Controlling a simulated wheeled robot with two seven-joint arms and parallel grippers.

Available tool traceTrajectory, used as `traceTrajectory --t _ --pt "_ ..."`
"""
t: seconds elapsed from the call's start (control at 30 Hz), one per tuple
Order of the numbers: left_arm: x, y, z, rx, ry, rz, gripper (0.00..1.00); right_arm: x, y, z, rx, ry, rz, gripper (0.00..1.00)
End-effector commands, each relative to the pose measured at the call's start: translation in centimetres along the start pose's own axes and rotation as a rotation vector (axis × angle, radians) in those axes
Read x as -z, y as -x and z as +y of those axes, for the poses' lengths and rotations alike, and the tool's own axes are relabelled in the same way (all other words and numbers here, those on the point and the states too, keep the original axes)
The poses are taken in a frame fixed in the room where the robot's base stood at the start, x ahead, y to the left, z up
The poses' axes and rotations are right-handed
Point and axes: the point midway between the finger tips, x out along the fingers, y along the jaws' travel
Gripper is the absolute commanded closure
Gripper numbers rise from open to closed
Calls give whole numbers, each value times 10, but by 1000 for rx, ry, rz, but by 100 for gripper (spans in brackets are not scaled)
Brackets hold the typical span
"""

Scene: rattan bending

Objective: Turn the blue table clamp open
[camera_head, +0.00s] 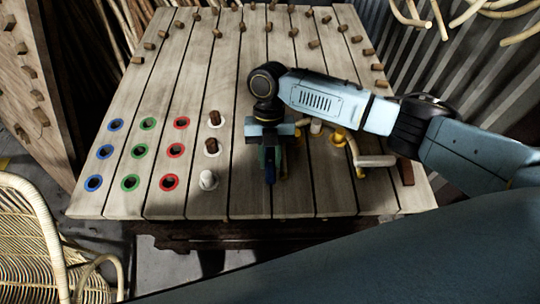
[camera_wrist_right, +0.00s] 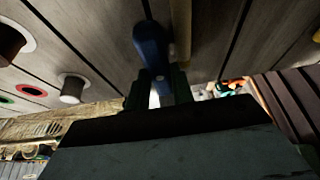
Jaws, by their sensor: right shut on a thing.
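The blue table clamp (camera_head: 270,177) is at the front middle of the slatted wooden table (camera_head: 220,95). Only its lower blue part shows in the head view, below my right gripper (camera_head: 270,155), which hides the rest. In the right wrist view the rounded blue handle of the clamp (camera_wrist_right: 150,45) reaches down to between the fingers of my right gripper (camera_wrist_right: 157,92). The gripper is shut on it. I cannot tell how far the clamp is turned. My left gripper is not in view.
Holes with blue, green and red rings (camera_head: 149,152) are left of the clamp, beside white-ringed holes with pegs (camera_head: 208,180). A yellow clamp (camera_head: 338,136) and a pale bent rattan piece (camera_head: 376,160) are to the right. Wooden pegs (camera_head: 268,27) stand farther back. A rattan chair (camera_head: 35,240) is at lower left.

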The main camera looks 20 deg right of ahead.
Motion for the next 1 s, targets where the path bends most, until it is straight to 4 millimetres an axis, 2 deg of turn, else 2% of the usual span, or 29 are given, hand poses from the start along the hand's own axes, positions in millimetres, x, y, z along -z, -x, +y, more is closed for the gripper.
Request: traceTrajectory --t 0.1,0.13,0.3,0.67,0.77,1.0 --pt "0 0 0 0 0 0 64 0 0 0 1 4 -1 99" --pt "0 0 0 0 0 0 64 0 0 0 1 3 -1 75" --pt "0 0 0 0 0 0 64 0 0 0 0 2 -1 55" --pt "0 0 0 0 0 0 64 0 6 0 -1 0 -1 55" --pt "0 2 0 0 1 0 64 0 20 0 -1 1 -3 55" --pt "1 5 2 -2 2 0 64 0 74 0 -1 0 -5 55"
